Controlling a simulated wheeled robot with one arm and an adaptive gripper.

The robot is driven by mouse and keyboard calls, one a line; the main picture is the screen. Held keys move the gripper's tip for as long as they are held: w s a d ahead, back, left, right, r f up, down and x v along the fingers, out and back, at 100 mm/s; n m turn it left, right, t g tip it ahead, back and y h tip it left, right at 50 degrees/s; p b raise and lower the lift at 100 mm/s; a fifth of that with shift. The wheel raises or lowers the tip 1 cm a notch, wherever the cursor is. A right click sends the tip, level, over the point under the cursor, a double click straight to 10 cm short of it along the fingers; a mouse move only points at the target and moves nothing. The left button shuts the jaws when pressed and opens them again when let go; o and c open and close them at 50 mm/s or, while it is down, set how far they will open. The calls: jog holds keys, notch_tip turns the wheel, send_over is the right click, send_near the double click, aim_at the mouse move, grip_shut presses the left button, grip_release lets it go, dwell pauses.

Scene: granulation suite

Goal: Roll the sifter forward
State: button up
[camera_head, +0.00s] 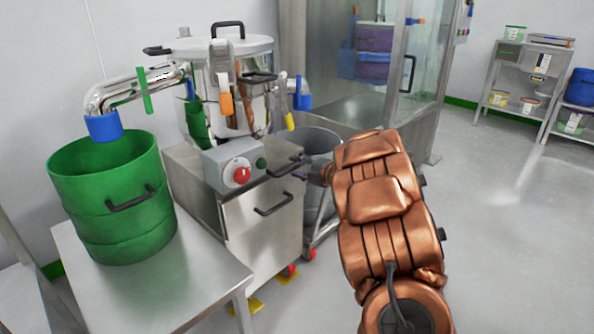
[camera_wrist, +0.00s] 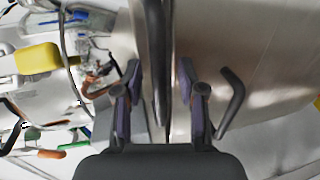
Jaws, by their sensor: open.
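The sifter is a steel machine with a lidded drum (camera_head: 205,75) on a steel cabinet (camera_head: 265,220) with red-wheeled casters and yellow pedals. A grey box with a red button (camera_head: 241,175) is on its front. Its upper black handle (camera_head: 288,166) is at the cabinet top, above a lower black handle (camera_head: 274,203). My gripper (camera_head: 301,176) is at the upper handle, partly hidden by my copper arm. In the wrist view, my gripper (camera_wrist: 157,95) is open, with a dark bar (camera_wrist: 156,55) between its fingers. I cannot tell whether they touch it. A second handle (camera_wrist: 232,100) is to the right.
A green bin (camera_head: 112,205) stands on a steel table (camera_head: 150,290) at left, under the sifter's blue-ended outlet pipe (camera_head: 103,126). A grey bin (camera_head: 320,145) is behind the cabinet. A glass booth (camera_head: 385,60) stands behind. Floor at right is clear.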

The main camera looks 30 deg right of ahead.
jog(key=shift+w, duration=0.4)
jog(key=shift+c, duration=0.2)
grip_shut()
